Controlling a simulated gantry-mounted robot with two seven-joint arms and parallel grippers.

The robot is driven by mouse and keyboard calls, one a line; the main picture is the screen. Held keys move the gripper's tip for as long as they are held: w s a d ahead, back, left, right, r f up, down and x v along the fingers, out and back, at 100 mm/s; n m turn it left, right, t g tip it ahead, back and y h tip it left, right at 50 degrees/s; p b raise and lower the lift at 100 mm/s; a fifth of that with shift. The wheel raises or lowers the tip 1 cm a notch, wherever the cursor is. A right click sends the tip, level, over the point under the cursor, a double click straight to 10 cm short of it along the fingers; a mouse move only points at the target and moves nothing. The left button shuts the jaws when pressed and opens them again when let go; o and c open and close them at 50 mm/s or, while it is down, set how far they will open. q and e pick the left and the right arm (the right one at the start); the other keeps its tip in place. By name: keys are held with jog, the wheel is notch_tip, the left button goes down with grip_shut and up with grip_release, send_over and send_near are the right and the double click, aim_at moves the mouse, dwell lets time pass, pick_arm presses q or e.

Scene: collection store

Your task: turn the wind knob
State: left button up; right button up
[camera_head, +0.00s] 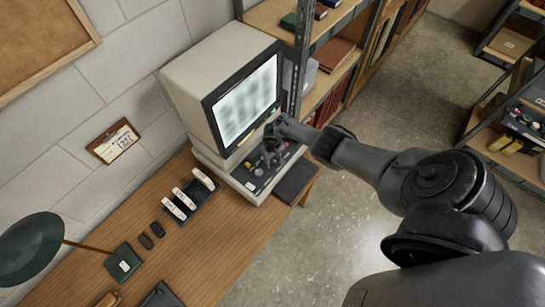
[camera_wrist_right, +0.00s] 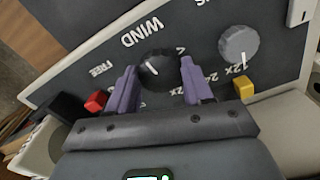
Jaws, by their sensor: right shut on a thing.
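The wind knob (camera_wrist_right: 158,70) is a black round knob with a white pointer line, under the printed word WIND on the dark control panel (camera_wrist_right: 205,22) in the right wrist view. My right gripper (camera_wrist_right: 158,66) has its two purple fingers on either side of the knob, shut on it. In the head view my right gripper (camera_head: 271,147) is over the panel of the beige film reader (camera_head: 188,78), just below its lit screen (camera_head: 247,101); the fingers and the knob are too small there to tell apart. My left gripper is not in view.
A grey knob (camera_wrist_right: 238,44), a red button (camera_wrist_right: 96,101) and a yellow button (camera_wrist_right: 244,87) sit close around the fingers. The wooden desk (camera_head: 225,225) also holds a row of white boxes (camera_head: 188,193) and a green lamp (camera_head: 30,249). A metal shelf post (camera_head: 301,50) stands right of the screen.

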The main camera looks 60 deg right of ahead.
jog(key=shift+m, duration=0.8)
jog(key=o, duration=1)
jog(key=shift+o, duration=0.2)
jog(key=shift+r+p, duration=0.55)
jog(key=shift+p, duration=0.2)
notch_tip(320, 180, up, 8)
jog(key=p, duration=0.5)
jog(key=shift+f, duration=0.15)
notch_tip(320, 180, up, 2)
